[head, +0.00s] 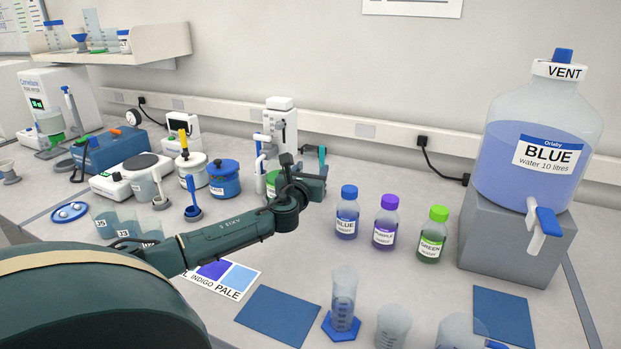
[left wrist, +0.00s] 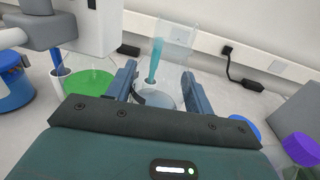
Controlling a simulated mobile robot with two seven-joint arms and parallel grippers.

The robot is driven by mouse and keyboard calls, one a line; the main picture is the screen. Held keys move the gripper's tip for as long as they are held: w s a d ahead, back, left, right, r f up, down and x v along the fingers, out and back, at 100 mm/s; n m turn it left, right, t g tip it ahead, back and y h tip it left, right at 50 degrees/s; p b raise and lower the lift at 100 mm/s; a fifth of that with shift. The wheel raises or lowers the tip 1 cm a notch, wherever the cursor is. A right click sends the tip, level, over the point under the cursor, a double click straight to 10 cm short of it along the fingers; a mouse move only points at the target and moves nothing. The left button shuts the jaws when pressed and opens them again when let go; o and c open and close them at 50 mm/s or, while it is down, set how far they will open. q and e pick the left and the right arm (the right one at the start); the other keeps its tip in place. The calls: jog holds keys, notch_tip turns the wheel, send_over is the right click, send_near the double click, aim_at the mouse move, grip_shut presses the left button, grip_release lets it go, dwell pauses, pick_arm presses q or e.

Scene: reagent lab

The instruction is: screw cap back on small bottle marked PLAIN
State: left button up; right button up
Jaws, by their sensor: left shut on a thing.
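My left gripper (head: 308,184) is at the middle of the bench in the head view, left of the blue-capped bottle. In the left wrist view its two fingers (left wrist: 160,90) stand on either side of a pale, translucent round thing (left wrist: 162,100), and they are shut on it. It is mostly hidden by the gripper body, so I cannot tell whether it is a cap or a bottle. No bottle label reading PLAIN is legible, and no loose cap is clearly seen. My right gripper is not in view.
Bottles marked BLUE (head: 347,213), PURPLE (head: 385,224) and GREEN (head: 432,237) stand capped to the right. A large BLUE carboy (head: 530,165) sits on a grey block (head: 490,247). A blue mat (head: 278,316) and measuring cylinder (head: 343,305) are in front. Jars and instruments crowd the left.

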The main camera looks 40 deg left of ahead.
pick_arm(q)
jog(key=shift+r, duration=0.7)
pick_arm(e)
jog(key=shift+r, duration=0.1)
pick_arm(q)
jog(key=o, duration=0.6)
jog(key=shift+c, duration=0.2)
jog(key=c, duration=0.8)
jog(key=shift+s, duration=0.1)
